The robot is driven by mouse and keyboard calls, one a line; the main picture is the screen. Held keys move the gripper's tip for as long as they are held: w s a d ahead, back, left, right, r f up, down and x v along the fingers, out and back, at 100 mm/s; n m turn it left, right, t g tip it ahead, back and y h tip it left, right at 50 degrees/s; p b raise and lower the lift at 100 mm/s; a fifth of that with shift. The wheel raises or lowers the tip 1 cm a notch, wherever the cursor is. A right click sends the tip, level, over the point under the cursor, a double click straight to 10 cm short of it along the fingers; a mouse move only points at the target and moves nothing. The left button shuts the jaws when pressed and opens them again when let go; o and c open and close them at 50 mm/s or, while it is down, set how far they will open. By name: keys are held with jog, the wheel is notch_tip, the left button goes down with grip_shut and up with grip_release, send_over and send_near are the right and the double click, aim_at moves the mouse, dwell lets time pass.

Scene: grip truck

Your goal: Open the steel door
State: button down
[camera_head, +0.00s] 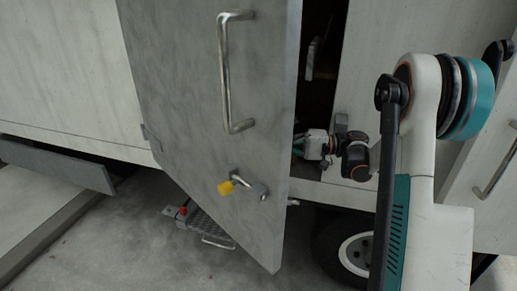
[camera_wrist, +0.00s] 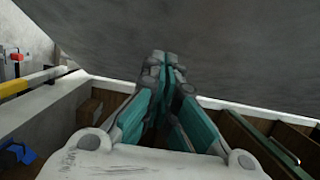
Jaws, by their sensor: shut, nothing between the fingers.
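The steel door (camera_head: 185,95) stands ajar in the head view, with a dark gap along its right edge. A long bar handle (camera_head: 224,85) and a lower latch with a yellow tip (camera_head: 243,186) are on its outer face. My gripper (camera_wrist: 166,62) is shut and empty. In the head view, my wrist reaches in at the door's right edge, and the fingertips are hidden behind the door. In the wrist view, the fingers point at a broad grey surface (camera_wrist: 235,45), apparently the door's inner face. I cannot tell whether they touch it.
The truck's pale side wall (camera_head: 60,70) lies left of the door. A metal step (camera_head: 212,228) and a wheel (camera_head: 355,252) are below. Another handle (camera_head: 495,168) is at the far right. The wrist view shows wooden compartments (camera_wrist: 240,130) and a yellow bar (camera_wrist: 35,82).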

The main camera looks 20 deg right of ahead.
jog(key=w+a+b, duration=0.1)
jog(key=a+b, duration=0.2)
jog(key=a, duration=0.9)
jog(key=shift+w, duration=0.2)
